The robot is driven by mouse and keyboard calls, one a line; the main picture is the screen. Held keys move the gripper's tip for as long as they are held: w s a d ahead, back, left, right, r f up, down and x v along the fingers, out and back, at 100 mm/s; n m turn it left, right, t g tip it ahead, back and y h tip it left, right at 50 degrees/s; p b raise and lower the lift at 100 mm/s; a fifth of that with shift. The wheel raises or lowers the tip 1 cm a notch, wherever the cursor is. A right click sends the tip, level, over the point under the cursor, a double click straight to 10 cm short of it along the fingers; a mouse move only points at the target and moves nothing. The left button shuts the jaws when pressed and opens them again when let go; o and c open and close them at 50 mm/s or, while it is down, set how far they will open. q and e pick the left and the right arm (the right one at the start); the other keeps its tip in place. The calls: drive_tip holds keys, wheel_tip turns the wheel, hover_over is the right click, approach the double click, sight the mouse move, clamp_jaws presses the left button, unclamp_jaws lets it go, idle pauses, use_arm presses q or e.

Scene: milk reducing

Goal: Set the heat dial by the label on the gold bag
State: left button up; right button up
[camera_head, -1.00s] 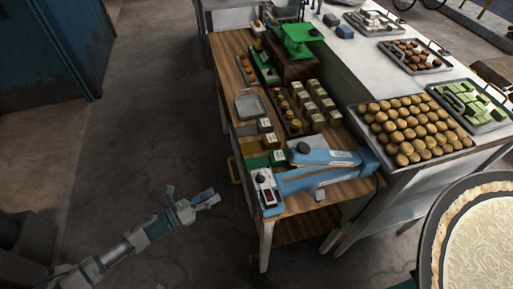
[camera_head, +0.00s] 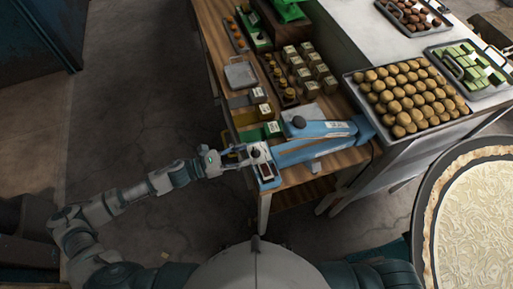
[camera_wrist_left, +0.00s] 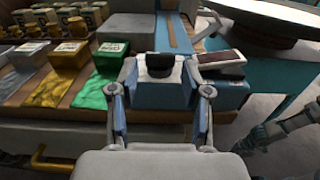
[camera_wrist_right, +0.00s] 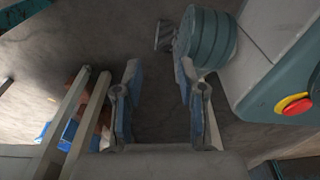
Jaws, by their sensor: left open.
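The blue sealing machine (camera_head: 305,150) lies on the wooden table, its white control end (camera_head: 258,152) facing my left gripper (camera_head: 240,156). In the left wrist view, the black heat dial (camera_wrist_left: 160,65) is between and just beyond the open fingertips of my left gripper (camera_wrist_left: 160,88); contact cannot be told. The dark red display (camera_wrist_left: 222,57) is to its right. The gold bag (camera_head: 245,118) lies between a silver and a green bag; it also shows in the left wrist view (camera_wrist_left: 60,83). Its label (camera_wrist_left: 70,52) is too small to read. My right gripper (camera_wrist_right: 155,85) is open and empty.
The green bag (camera_wrist_left: 100,92) lies close left of the machine, and the silver bag (camera_wrist_left: 25,55) farther left. A tray of round buns (camera_head: 405,105) and a large round pan (camera_head: 470,210) are at the right. Floor is clear left of the table.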

sight(254, 151)
use_arm(q)
drive_tip(key=x, duration=0.4)
drive_tip(key=shift+w, duration=0.1)
drive_tip(key=shift+d, duration=0.35)
drive_tip(key=c, duration=0.9)
use_arm(e)
drive_tip(key=shift+s+d+f, duration=0.2)
drive_tip(key=shift+s+f, duration=0.05)
drive_tip(key=shift+s, duration=0.5)
use_arm(q)
drive_tip(key=shift+w, duration=0.1)
